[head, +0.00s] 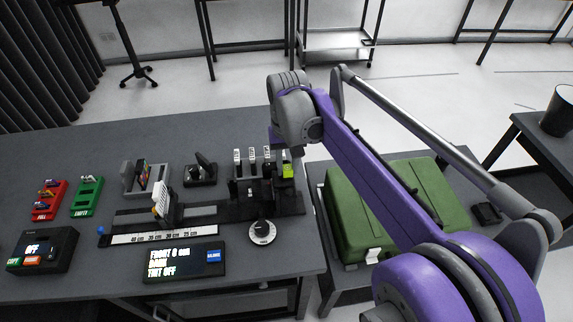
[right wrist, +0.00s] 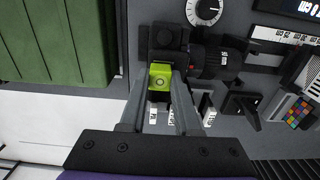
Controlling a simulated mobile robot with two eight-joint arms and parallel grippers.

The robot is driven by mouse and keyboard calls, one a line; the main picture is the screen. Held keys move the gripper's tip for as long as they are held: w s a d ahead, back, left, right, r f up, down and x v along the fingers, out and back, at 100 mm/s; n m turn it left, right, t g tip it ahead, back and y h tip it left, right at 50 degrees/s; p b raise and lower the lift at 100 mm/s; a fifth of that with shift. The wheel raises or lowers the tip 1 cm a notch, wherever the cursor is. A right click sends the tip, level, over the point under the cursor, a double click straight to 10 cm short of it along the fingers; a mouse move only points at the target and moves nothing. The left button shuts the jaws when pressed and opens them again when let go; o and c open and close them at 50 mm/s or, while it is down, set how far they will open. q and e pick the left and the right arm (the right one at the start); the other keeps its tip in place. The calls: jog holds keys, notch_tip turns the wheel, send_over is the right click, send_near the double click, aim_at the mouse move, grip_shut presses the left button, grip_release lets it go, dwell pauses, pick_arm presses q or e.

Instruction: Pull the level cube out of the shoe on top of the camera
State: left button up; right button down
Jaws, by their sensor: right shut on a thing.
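The level cube (right wrist: 160,83) is small and yellow-green with a round bubble vial. In the right wrist view it sits between the fingers of my right gripper (right wrist: 162,75), which is shut on it. The cube also shows in the head view (head: 288,171), at the right of the camera. The black camera (right wrist: 168,40) lies just beyond the fingertips; in the head view the camera (head: 262,190) stands on the rail's right end. The shoe is hidden, so I cannot tell whether the cube is still seated in it. My left gripper is out of view.
White-labelled levers (head: 252,155) stand close behind the camera. A dial (head: 262,232) and a display box (head: 185,260) are in front. A green case (head: 345,215) is right, below my arm.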

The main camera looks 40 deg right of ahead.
jog(key=shift+s+d, duration=0.4)
jog(key=shift+d, duration=0.3)
jog(key=shift+s+d, duration=0.35)
jog(key=shift+d, duration=0.3)
jog(key=shift+s+d, duration=0.4)
jog(key=shift+d, duration=0.3)
